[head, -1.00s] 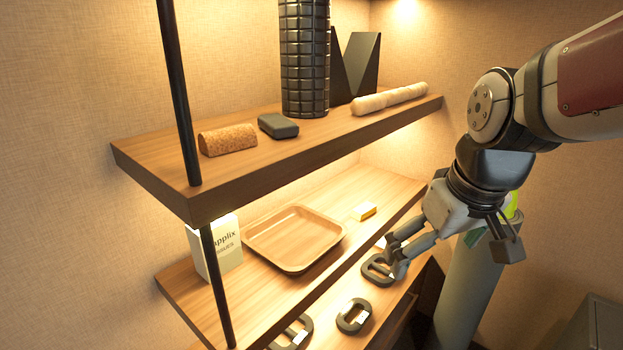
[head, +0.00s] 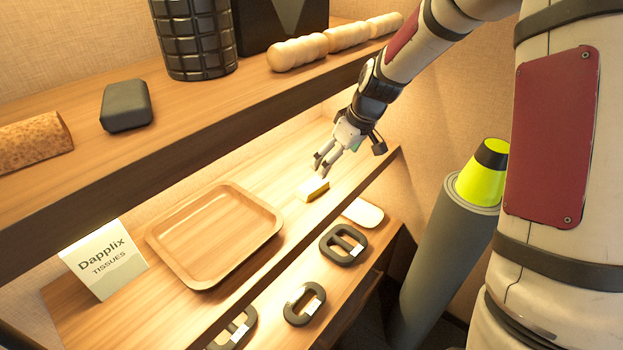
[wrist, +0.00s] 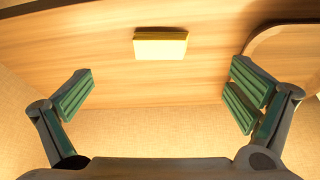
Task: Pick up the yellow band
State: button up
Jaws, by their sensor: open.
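The yellow band (head: 313,189) is a small flat yellow block shape with a paler side. It lies on the middle shelf (head: 95,316), to the right of the wooden tray. My gripper (head: 319,166) is above the shelf, just above and close to the band, with its fingers spread. In the wrist view the band (wrist: 160,45) shows at the upper middle, ahead of the gap between the green-padded fingers of my gripper (wrist: 162,95). Nothing is between the fingers, and they look clear of the band.
The wooden tray (head: 157,238) and a tissue box (head: 104,262) stand on the same shelf. The upper shelf (head: 190,122) overhangs it, carrying a roller and other items. A grey cylinder (head: 440,255) stands at right.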

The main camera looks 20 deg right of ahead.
send_over(319, 189)
jog(key=s+d, duration=0.1)
jog(key=s, duration=0.1)
notch_tip(319, 189, down, 8)
jog(key=shift+d+r, duration=0.1)
jog(key=shift+d, duration=0.05)
jog(key=shift+x, duration=2.65)
jog(key=c, duration=1)
